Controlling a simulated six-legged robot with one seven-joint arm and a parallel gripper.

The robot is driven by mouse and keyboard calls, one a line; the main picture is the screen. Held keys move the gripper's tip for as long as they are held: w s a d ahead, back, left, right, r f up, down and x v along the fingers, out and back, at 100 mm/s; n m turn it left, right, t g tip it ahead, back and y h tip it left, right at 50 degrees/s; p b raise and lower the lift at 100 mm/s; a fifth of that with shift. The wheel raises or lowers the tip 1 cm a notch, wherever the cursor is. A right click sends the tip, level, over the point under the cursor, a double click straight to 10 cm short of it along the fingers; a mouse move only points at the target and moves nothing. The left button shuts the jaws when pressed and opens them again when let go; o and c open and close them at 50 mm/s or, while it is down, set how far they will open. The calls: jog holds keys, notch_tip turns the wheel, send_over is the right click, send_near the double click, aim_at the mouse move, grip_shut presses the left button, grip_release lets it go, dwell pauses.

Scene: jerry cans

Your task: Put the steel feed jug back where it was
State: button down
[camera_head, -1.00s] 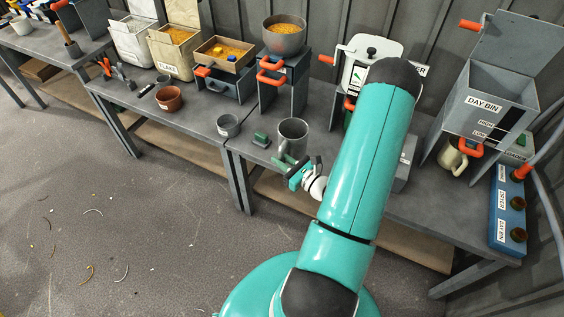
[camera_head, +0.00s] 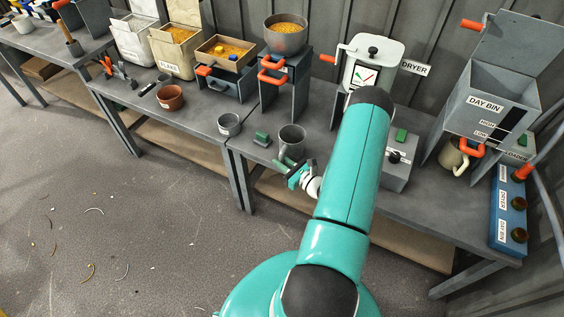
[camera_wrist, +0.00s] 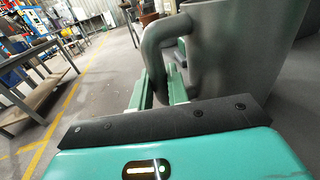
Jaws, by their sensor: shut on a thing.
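The steel feed jug (camera_head: 292,138) is a grey metal cup, upright at the front of the bench, left of my arm in the head view. In the wrist view its wall (camera_wrist: 236,62) fills the upper right, and its curved handle (camera_wrist: 158,48) comes down between my fingers. My gripper (camera_head: 294,170) is at the jug's near side, and in the wrist view its green fingers (camera_wrist: 160,92) are closed on the handle. Whether the jug's base touches the bench top is hard to tell.
A small green-topped block (camera_head: 262,140) stands close left of the jug, with a small grey cup (camera_head: 229,125) further left. Behind are a hopper stand (camera_head: 284,92) and the dryer (camera_head: 366,65). A grey switch box (camera_head: 398,165) stands right of my arm. Bench (camera_head: 262,157) is bare before the block.

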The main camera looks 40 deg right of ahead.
jog(key=shift+f, duration=0.1)
jog(key=c, duration=1.4)
grip_release()
jog(key=shift+o, duration=0.2)
